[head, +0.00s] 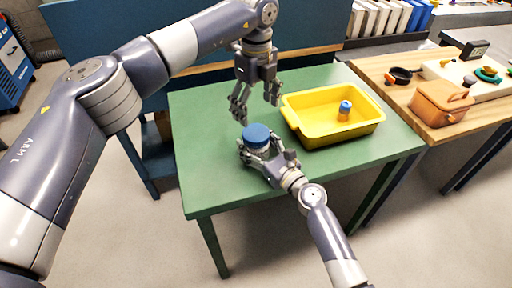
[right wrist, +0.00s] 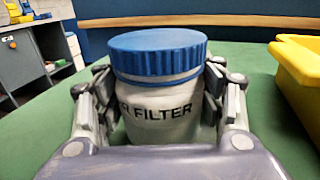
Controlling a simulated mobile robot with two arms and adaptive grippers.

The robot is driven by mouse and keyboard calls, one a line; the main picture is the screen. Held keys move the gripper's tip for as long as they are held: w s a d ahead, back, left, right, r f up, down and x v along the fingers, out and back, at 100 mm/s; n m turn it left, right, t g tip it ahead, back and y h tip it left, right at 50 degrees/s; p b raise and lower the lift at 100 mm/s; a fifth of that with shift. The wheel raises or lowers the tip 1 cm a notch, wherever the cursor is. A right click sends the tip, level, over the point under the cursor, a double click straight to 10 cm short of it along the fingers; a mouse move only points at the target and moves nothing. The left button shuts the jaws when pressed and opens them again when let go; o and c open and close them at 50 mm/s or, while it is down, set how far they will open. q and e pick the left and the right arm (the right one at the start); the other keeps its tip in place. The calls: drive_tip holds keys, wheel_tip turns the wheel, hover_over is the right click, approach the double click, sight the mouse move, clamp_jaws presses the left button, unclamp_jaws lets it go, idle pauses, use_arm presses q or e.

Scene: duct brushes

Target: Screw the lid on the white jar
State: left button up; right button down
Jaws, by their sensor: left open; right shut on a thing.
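The white jar (right wrist: 158,115) stands upright on the green table, with dark lettering that reads "FILTER" in the right wrist view. The blue ribbed lid (right wrist: 157,53) sits on top of the jar and looks level; I cannot tell how tightly it is seated. The lid also shows in the head view (head: 256,133). My right gripper (head: 262,150) is shut around the jar's body, below the lid. My left gripper (head: 256,108) is open and empty, pointing down above the lid and apart from it.
A yellow tray (head: 300,133) stands on the green table (head: 205,185) to the right of the jar, with a small blue-and-orange item (head: 345,110) inside. A wooden bench (head: 375,68) at the right holds an orange box (head: 440,102). The table's left side is clear.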

sight(256, 132)
use_arm(q)
drive_tip(key=n, duration=0.3)
drive_tip(key=shift+n, duration=0.3)
drive_tip(key=n, duration=0.4)
drive_tip(key=shift+n, duration=0.4)
use_arm(e)
drive_tip(key=shift+f, duration=0.1)
use_arm(q)
drive_tip(key=shift+f, duration=4)
drive_tip(key=c, duration=1.1)
drive_tip(key=shift+m, duration=0.3)
